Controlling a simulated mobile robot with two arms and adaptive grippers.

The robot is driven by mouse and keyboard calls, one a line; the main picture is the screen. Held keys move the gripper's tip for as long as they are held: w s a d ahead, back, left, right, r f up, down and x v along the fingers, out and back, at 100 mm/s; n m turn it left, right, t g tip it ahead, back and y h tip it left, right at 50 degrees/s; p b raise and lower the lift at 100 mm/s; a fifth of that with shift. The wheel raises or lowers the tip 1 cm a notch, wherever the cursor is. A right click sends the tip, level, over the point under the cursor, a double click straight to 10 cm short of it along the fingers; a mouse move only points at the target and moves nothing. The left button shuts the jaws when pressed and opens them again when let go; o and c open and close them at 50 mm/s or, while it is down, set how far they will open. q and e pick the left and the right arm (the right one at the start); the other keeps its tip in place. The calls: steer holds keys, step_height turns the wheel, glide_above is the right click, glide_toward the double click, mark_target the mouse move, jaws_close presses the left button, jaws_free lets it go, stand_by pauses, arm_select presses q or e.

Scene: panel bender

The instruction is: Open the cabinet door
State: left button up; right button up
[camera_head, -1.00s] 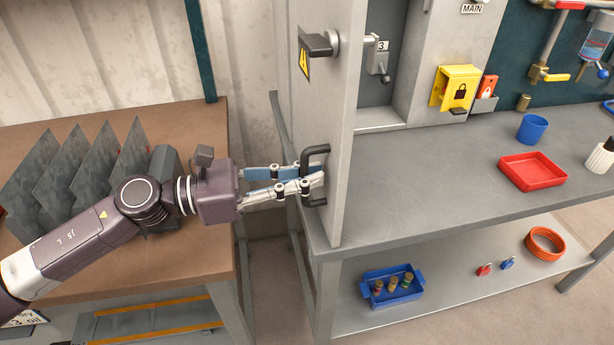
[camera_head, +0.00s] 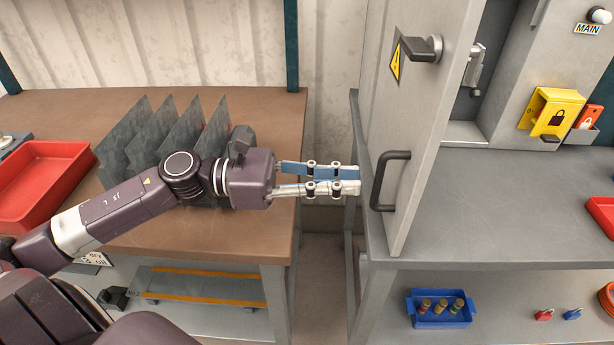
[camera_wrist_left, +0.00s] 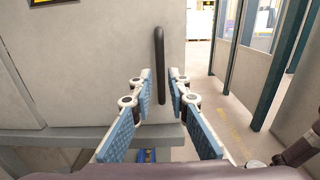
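The grey cabinet door (camera_head: 432,110) stands swung out from the cabinet (camera_head: 510,75), and part of the inside shows to its right. A black bar handle (camera_head: 380,182) is on its outer face, below a black turn latch (camera_head: 421,48). My left gripper (camera_head: 359,180) is open and empty, left of the handle and apart from it. In the left wrist view, the fingertips (camera_wrist_left: 162,78) are parted, with the upright handle (camera_wrist_left: 160,60) beyond them on the door (camera_wrist_left: 90,75). My right gripper is not in view.
A grey workbench (camera_head: 530,215) runs below the cabinet, with a blue bin (camera_head: 412,312) on its lower shelf. A brown table (camera_head: 270,112) at left bears upright metal sheets (camera_head: 150,135) and a red tray (camera_head: 85,158). A gap separates table and bench.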

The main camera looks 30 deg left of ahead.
arm_select(q)
steer(key=shift+v, duration=2.85)
steer(key=shift+c, duration=0.3)
